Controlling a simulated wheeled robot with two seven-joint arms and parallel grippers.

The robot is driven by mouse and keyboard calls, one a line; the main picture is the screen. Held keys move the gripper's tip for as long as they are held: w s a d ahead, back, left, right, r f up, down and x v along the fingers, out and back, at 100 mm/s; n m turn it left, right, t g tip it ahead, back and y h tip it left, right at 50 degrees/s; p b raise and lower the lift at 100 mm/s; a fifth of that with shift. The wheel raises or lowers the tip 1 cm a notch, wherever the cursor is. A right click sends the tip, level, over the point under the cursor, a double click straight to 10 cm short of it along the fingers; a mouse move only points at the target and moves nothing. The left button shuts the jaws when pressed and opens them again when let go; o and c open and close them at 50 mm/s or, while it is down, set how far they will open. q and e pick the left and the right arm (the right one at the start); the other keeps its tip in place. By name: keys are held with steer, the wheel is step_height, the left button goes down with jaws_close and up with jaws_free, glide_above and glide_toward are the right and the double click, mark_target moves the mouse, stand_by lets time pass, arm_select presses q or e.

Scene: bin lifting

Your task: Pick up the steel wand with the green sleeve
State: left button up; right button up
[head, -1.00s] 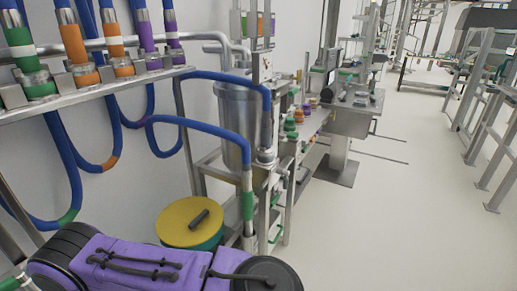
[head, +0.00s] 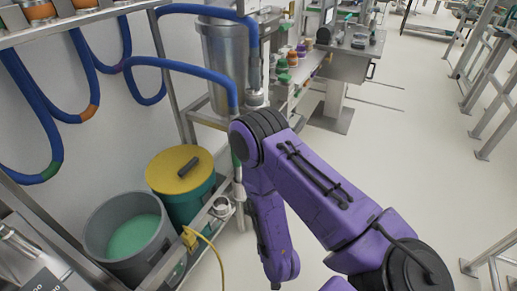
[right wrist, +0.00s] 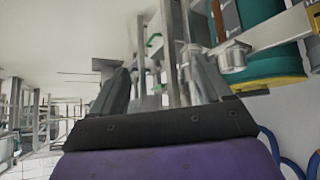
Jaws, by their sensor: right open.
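The steel wand with the green sleeve (head: 236,158) hangs upright at the end of a blue hose in the head view, beside the steel frame. My purple right arm partly covers its sleeve and lower part. My right gripper (right wrist: 152,65) shows in the right wrist view with its fingers apart. Steel bars and posts show beyond the fingers, and I see nothing clearly held. I cannot tell whether the wand is among those bars. The right fingers are not visible in the head view. My left gripper is not in view.
A green drum with a yellow lid (head: 178,172) and a grey bin with green contents (head: 128,226) stand left of the wand. A steel tank (head: 222,62) is behind it. More blue hoses (head: 92,95) hang at left. Floor at right (head: 400,150) is clear.

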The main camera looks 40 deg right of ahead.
steer(key=w+d+r+m+t+h+b, duration=0.1)
steer(key=w+r+t+h+b, duration=0.15)
steer(key=w, duration=0.75)
steer(key=w+r+t+h+b, duration=0.2)
steer(key=w+r+b, duration=0.1)
steer(key=w, duration=0.7)
steer(key=w+d+r+m+h+b, duration=0.25)
steer(key=w+r+h, duration=0.35)
steer(key=r, duration=0.6)
steer(key=w+d+y, duration=0.1)
steer(key=w+d, duration=0.6)
steer(key=shift+w+d+f+m, duration=0.25)
steer(key=shift+f+m, duration=0.1)
steer(key=shift+f, duration=0.1)
steer(key=shift+s+a+r, duration=0.1)
steer(key=c, duration=0.4)
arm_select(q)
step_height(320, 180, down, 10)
arm_select(e)
steer(key=c, duration=0.8)
